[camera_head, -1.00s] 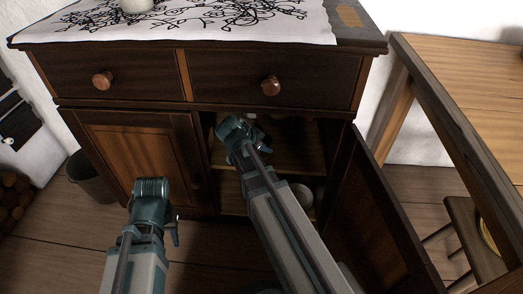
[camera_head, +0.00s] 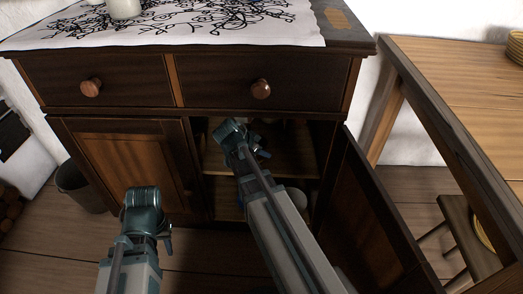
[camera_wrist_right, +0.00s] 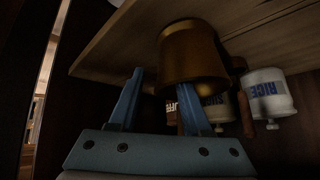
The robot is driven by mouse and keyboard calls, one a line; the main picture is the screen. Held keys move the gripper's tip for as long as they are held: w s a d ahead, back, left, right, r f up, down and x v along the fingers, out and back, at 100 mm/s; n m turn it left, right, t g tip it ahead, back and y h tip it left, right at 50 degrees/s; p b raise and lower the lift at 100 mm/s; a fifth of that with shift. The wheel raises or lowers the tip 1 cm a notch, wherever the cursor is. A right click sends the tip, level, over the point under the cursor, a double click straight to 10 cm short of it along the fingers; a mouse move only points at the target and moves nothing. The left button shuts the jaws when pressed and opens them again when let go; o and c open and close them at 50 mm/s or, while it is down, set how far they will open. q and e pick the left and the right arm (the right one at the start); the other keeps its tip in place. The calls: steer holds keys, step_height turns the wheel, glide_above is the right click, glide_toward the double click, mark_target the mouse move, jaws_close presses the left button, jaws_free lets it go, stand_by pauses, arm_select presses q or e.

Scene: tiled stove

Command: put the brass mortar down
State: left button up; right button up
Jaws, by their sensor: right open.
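The brass mortar (camera_wrist_right: 193,58) shows in the right wrist view, resting against the wooden shelf board, which lies at the top of that picture. My right gripper (camera_wrist_right: 160,88) is open. One finger overlaps the mortar's rim in the picture and the other is apart on its left; I cannot tell whether either touches it. In the head view my right gripper (camera_head: 262,150) reaches into the open right compartment of the cabinet, and the mortar cannot be made out there. My left gripper (camera_head: 166,240) hangs in front of the closed left door, its fingers too small to judge.
A white jar marked RICE (camera_wrist_right: 268,92) and other labelled jars stand close to the mortar. A brown handle-like piece (camera_wrist_right: 243,105) is beside it. The open cabinet door (camera_head: 365,215) bounds the right side. A wooden table (camera_head: 460,90) stands further right.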

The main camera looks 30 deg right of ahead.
steer(key=shift+r, duration=0.1)
steer(key=shift+a+r+p, duration=0.2)
steer(key=shift+r+p, duration=0.2)
steer(key=shift+p, duration=0.1)
steer(key=p+v, duration=0.5)
steer(key=v, duration=0.1)
steer(key=shift+a+r, duration=0.2)
steer(key=shift+s+a, duration=0.1)
steer(key=shift+s, duration=0.1)
steer(key=s+a+f+n+g+y, duration=0.1)
steer(key=s+a+f+n+y, duration=0.1)
steer(key=s+a+n, duration=0.5)
steer(key=s+a+f+n+g+y, duration=0.2)
steer(key=s+a+n, duration=0.6)
steer(key=a+n, duration=0.4)
steer(key=a+f+y, duration=0.1)
steer(key=a+y, duration=0.1)
steer(key=a, duration=0.3)
steer(key=shift+s+n, duration=0.2)
steer(key=shift+n, duration=0.2)
